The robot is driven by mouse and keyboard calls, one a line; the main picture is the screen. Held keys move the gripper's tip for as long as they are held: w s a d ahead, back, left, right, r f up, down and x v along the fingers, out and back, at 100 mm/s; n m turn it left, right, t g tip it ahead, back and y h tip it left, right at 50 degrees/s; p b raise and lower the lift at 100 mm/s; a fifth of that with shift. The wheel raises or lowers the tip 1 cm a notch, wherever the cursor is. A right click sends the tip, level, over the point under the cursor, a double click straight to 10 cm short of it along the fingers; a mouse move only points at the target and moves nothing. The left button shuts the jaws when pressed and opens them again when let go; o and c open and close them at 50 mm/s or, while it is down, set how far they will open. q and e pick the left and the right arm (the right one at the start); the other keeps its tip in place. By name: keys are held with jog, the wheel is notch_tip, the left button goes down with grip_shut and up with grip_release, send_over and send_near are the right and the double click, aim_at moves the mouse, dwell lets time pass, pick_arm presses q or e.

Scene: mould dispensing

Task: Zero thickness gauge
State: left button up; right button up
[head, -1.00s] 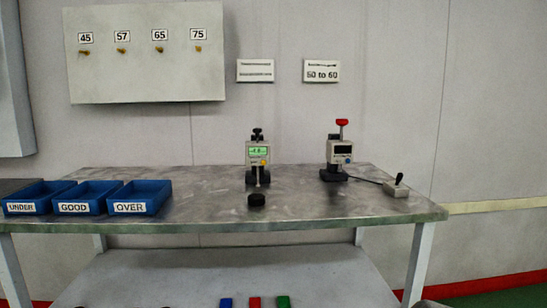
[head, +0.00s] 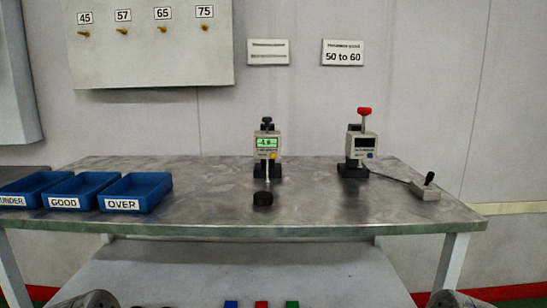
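A gauge with a lit green display (head: 267,143) stands upright on the metal table (head: 330,205). Its digits are too small to read surely. A yellow button sits below the display, and a thin probe points down. A black disc (head: 263,199) lies on the table just in front of it. A second device (head: 362,146) with a red knob and a dark display stands to its right. Only grey rounded parts of my arms show at the bottom left and right edges. Neither gripper's fingers are in view.
Blue bins marked UNDER (head: 24,190), GOOD (head: 72,190) and OVER (head: 136,192) stand at the table's left. A lever box (head: 425,189) is cabled to the second device. Red (head: 262,304), blue and green pieces show at the bottom. The table's front middle is clear.

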grip_shut()
dwell(1.5)
